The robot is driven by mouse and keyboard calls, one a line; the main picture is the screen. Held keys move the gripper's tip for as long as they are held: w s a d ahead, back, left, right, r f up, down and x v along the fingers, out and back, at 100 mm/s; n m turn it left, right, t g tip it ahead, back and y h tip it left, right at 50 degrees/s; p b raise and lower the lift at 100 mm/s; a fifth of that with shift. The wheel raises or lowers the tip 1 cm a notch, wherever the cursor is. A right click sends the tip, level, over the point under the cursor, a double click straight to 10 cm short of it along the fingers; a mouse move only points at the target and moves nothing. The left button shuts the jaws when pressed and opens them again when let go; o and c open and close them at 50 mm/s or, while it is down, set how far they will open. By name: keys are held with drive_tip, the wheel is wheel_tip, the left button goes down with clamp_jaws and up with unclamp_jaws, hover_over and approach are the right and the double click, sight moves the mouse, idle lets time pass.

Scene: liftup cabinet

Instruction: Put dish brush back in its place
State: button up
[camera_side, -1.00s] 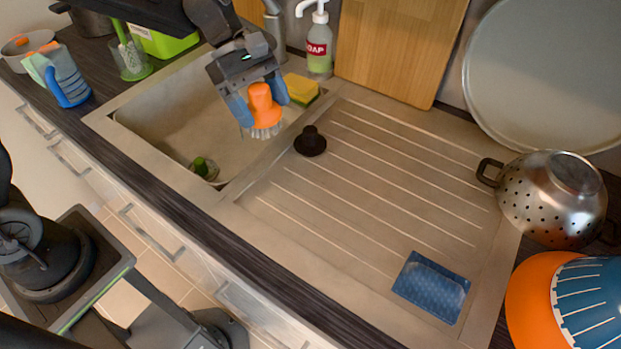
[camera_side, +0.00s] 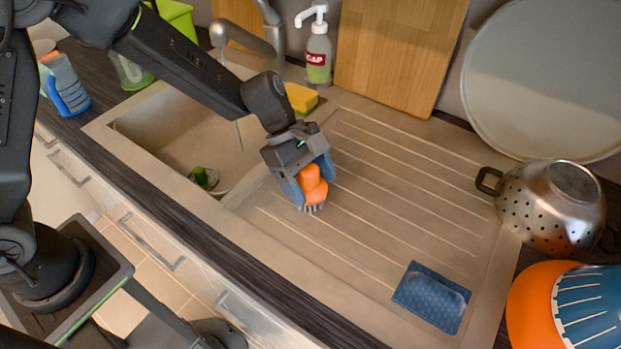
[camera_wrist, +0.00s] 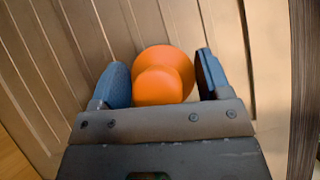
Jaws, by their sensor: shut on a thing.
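The dish brush (camera_side: 313,183) has a round orange handle and pale bristles pointing down. My gripper (camera_side: 309,188) is shut on it between two blue fingers, over the left part of the ribbed drainboard (camera_side: 390,190). The bristles are close to the board; I cannot tell if they touch it. In the wrist view the orange handle (camera_wrist: 163,75) sits between the fingers with drainboard ribs behind it. A blue patterned dish (camera_side: 432,297) lies on the front right of the drainboard, apart from the brush.
The sink (camera_side: 170,140) is at left with a green object (camera_side: 203,178) in it. A yellow sponge (camera_side: 301,97), soap bottle (camera_side: 319,55) and cutting board (camera_side: 395,50) are behind. A metal colander (camera_side: 550,205) and orange bowl (camera_side: 535,305) stand at right. The middle drainboard is clear.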

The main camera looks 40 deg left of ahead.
drive_tip(key=shift+f, duration=0.2)
drive_tip(key=o, duration=1.4)
drive_tip(key=shift+o, duration=0.2)
drive_tip(key=shift+r, duration=0.25)
drive_tip(key=s+a+r+m+t+y, duration=0.2)
drive_tip(key=s+a+r+m, duration=0.2)
drive_tip(key=a+r, duration=0.85)
drive_tip(key=s+a+r+m+t+y, duration=0.2)
drive_tip(key=s+a+m, duration=0.2)
drive_tip(key=s+m, duration=0.2)
drive_tip(key=s+a+r+m+t+y, duration=0.2)
drive_tip(key=s+a+m+y, duration=0.1)
drive_tip(key=s+m, duration=0.3)
drive_tip(key=shift+s+a+r+t, duration=0.15)
drive_tip(key=shift+s+a+t, duration=0.15)
drive_tip(key=shift+s+a, duration=0.35)
